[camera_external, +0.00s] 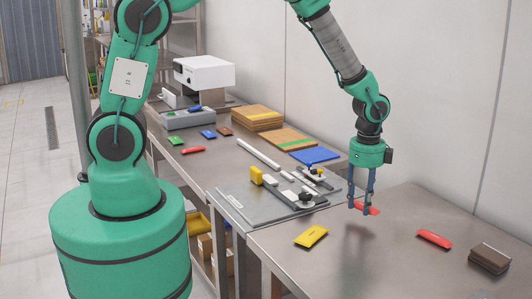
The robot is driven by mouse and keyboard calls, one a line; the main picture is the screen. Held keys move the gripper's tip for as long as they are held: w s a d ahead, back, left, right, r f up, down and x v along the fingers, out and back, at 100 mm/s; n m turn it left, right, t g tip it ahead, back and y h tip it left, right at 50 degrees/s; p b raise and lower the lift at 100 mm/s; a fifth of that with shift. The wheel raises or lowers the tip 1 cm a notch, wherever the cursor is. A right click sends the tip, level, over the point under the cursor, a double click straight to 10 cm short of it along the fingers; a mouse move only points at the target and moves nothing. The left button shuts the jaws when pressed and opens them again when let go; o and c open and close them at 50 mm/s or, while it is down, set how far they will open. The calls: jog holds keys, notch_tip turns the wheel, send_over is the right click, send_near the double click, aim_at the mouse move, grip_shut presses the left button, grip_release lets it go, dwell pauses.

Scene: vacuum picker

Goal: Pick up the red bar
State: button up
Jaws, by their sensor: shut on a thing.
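My gripper (361,210) points down over the right-hand metal table and is shut on a red bar (372,210). The bar lies across between the blue-grey fingertips, and the fingers hide part of it. It appears a little above the table top, with a dark blurred reflection below, but the exact gap is hard to tell. A second red bar (434,239) lies flat on the table to the right of my gripper. A third, smaller red piece (193,150) lies on the far left bench.
A yellow bar (311,236) lies left of my gripper, and a stack of brown blocks (490,258) sits at the right. A grey fixture plate (240,202) with clamps is close on the left. Table space in front of my gripper is clear.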

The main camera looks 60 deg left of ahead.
jog(key=s+a, duration=0.1)
jog(key=s, duration=0.4)
jog(key=s+a+r+p, duration=0.1)
jog(key=s, duration=0.4)
jog(key=s+a, duration=0.2)
jog(key=s, duration=0.3)
jog(key=shift+s+r+p, duration=0.25)
jog(key=shift+s+p, duration=0.05)
jog(key=shift+r, duration=0.1)
dwell(0.3)
